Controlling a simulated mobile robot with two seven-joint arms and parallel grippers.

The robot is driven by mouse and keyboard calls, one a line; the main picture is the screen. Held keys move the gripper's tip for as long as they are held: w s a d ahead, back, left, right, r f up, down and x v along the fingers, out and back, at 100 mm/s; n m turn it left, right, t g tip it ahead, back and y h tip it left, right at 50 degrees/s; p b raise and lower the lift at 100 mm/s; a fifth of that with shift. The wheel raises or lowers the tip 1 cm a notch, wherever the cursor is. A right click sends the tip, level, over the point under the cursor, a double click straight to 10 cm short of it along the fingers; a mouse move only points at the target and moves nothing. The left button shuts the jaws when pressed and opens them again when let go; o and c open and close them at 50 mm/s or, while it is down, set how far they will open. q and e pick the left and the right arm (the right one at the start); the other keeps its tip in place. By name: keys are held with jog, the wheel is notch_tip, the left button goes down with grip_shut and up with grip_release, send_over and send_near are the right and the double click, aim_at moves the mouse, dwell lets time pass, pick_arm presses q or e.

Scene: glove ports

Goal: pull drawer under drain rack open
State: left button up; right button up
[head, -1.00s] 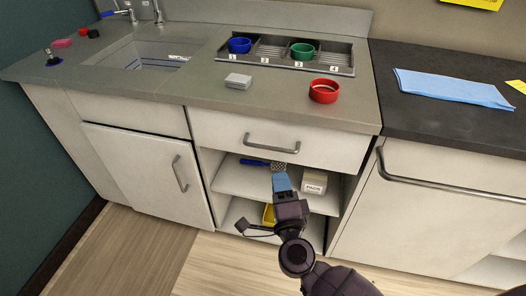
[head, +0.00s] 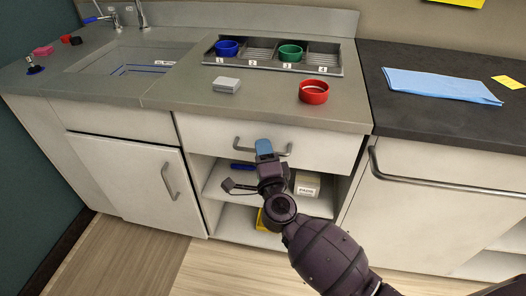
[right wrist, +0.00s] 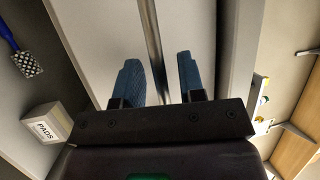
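The drawer (head: 318,148) under the drain rack (head: 325,61) has a white front, flush with the cabinet and closed. Its metal bar handle (head: 243,147) is partly hidden behind my right gripper (head: 264,147), whose blue fingers are at the middle of the bar. In the right wrist view the handle (right wrist: 150,40) runs between the two fingers of the gripper (right wrist: 158,65). The fingers stand apart, with a gap visible on each side of the bar. My left gripper is not in view.
An open shelf below the drawer holds a PADS box (head: 307,186) and a blue-handled brush (right wrist: 20,55). A cupboard door (head: 135,175) with a handle is at left. The floor in front is clear.

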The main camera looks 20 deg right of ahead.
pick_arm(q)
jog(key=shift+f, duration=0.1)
pick_arm(e)
grip_shut()
dwell(0.3)
